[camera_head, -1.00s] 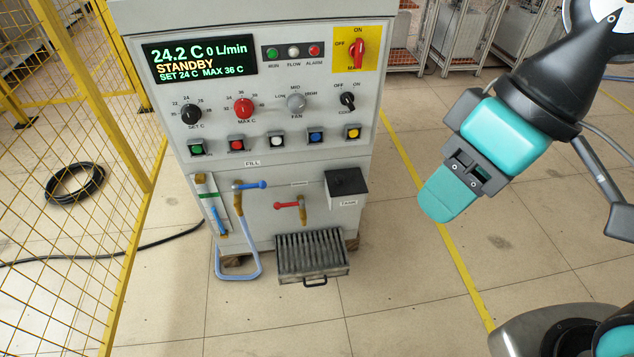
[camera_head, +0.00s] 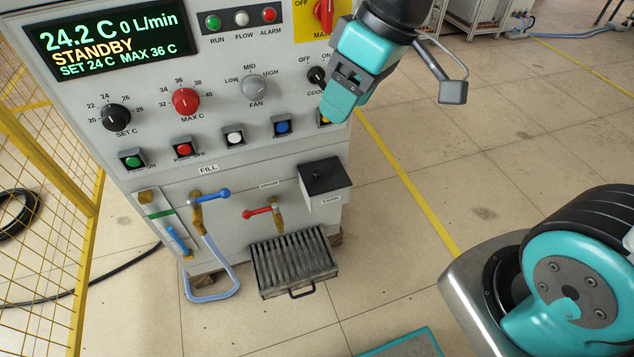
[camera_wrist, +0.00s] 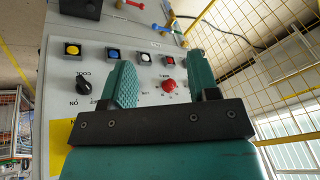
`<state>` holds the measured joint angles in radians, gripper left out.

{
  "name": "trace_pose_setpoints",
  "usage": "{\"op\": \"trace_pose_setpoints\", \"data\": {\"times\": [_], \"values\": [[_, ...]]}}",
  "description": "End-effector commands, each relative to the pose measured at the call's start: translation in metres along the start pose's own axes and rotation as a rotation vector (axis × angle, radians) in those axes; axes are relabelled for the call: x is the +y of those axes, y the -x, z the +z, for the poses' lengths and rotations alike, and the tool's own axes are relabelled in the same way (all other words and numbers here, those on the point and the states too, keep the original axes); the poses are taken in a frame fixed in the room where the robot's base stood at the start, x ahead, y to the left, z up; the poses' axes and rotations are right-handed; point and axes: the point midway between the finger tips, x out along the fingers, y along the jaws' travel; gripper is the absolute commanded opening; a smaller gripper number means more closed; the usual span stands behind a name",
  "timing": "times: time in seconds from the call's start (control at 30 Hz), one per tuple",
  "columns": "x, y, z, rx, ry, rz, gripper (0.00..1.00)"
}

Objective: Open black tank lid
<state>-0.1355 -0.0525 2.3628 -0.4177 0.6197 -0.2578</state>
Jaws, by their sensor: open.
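The black tank lid (camera_head: 325,175) lies flat and closed on a small light box marked TANK, on the lower right of the heater's front. A small knob stands on the lid. My gripper (camera_head: 338,104) is above the lid in the head view, in front of the yellow button, and does not touch the lid. In the wrist view my gripper (camera_wrist: 165,85) shows two teal fingers spread apart with nothing between them. A dark box edge at the top of the wrist view (camera_wrist: 82,8) appears to be the tank lid.
The heater panel (camera_head: 150,90) carries knobs and a row of buttons close to my gripper. A blue-handled valve (camera_head: 212,195), a red-handled valve (camera_head: 262,212) and a ribbed tray (camera_head: 293,262) are left of the tank. Yellow fencing (camera_head: 40,150) stands left.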

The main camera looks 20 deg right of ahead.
Motion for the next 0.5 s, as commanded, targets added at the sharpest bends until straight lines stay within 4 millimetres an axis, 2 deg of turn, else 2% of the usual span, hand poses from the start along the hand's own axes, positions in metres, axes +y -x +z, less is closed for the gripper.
{"op": "trace_pose_setpoints", "data": {"times": [0.03,0.2,0.33,0.4,0.5], "values": [[0.034,-0.049,0.002,0.01,0.009,0.018,0.55],[0.12,-0.121,-0.01,0.048,0.074,0.09,0.55],[0.167,-0.157,-0.011,0.061,0.114,0.132,0.55],[0.183,-0.168,-0.011,0.065,0.127,0.149,0.55],[0.195,-0.177,-0.011,0.066,0.14,0.16,0.55]]}}
